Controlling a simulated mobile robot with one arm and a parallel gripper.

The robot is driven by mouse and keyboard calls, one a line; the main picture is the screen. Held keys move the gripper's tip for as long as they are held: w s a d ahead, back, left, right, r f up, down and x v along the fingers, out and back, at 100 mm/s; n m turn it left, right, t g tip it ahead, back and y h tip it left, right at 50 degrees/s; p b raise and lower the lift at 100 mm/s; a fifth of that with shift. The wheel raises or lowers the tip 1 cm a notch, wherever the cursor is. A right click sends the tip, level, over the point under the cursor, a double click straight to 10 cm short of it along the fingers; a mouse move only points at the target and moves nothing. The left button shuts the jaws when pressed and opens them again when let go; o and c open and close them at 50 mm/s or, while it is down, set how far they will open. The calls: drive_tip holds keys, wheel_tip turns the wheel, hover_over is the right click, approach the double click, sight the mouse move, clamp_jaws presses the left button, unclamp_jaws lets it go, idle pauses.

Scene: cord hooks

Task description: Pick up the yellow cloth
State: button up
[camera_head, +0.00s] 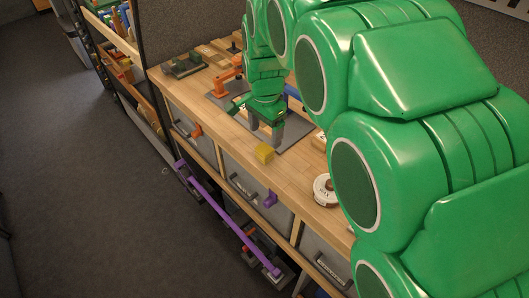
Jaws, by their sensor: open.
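A small yellow item (265,154), block-like in shape and possibly the folded yellow cloth, lies on the wooden bench top near its front edge. My gripper (266,129) has two grey fingers pointing down, spread apart with nothing seen between them. In the picture the fingertips are just above and behind the yellow item, apart from it. Their exact height over the bench is hard to tell. My green arm hides much of the right side of the bench.
A grey plate (294,131) lies under my gripper. An orange part (229,74) stands behind it to the left. A round white-and-brown spool (325,190) sits to the right. Purple (270,199) and orange (196,130) hooks are on the bench front. Bare wood (215,126) shows to the left.

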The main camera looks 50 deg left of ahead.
sight(264, 148)
drive_tip(key=shift+s+f, duration=0.1)
drive_tip(key=shift+f, duration=3.55)
drive_tip(key=shift+c, duration=0.4)
drive_tip(key=c, duration=1)
